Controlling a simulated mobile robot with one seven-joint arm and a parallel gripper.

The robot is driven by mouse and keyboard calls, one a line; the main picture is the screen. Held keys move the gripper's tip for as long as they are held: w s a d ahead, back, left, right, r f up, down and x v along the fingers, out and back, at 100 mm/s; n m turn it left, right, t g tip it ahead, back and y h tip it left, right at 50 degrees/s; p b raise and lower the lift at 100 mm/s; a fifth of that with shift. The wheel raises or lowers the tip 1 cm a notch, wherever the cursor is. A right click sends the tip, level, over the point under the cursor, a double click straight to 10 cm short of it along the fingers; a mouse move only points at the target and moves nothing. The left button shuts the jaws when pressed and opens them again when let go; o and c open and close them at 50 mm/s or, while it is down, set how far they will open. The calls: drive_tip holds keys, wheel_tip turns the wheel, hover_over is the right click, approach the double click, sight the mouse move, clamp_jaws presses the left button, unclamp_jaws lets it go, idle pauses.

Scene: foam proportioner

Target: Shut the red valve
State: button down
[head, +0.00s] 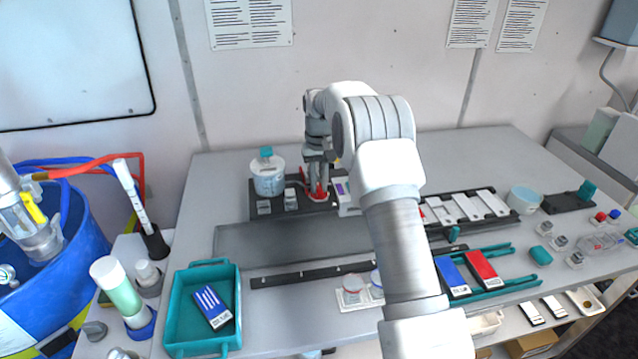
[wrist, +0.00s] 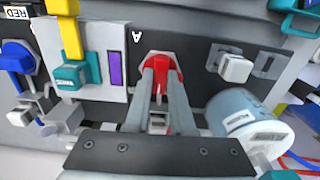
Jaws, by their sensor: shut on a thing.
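The red valve (wrist: 160,66) is in the middle of the wrist view, on a dark panel marked with an A. My gripper (wrist: 163,80) is shut on its red handle, one grey finger on each side. The fingers hide part of the handle and its base. In the head view my gripper (head: 318,172) points down at the back middle of the bench, and the red valve (head: 317,194) shows only in part beneath it. My arm hides some of the area to the right.
A clear cup (head: 268,179) with a teal top stands just left of my gripper. In the wrist view a yellow handle (wrist: 69,35) and a blue handle (wrist: 16,60) are to the left. A teal tray (head: 180,339) is at the front left.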

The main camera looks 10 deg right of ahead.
sight(319, 187)
drive_tip(key=c, duration=0.8)
unclamp_jaws()
drive_tip(key=shift+o, duration=0.2)
drive_tip(key=shift+r, duration=0.15)
wheel_tip(319, 187, up, 17)
drive_tip(key=shift+r, duration=0.1)
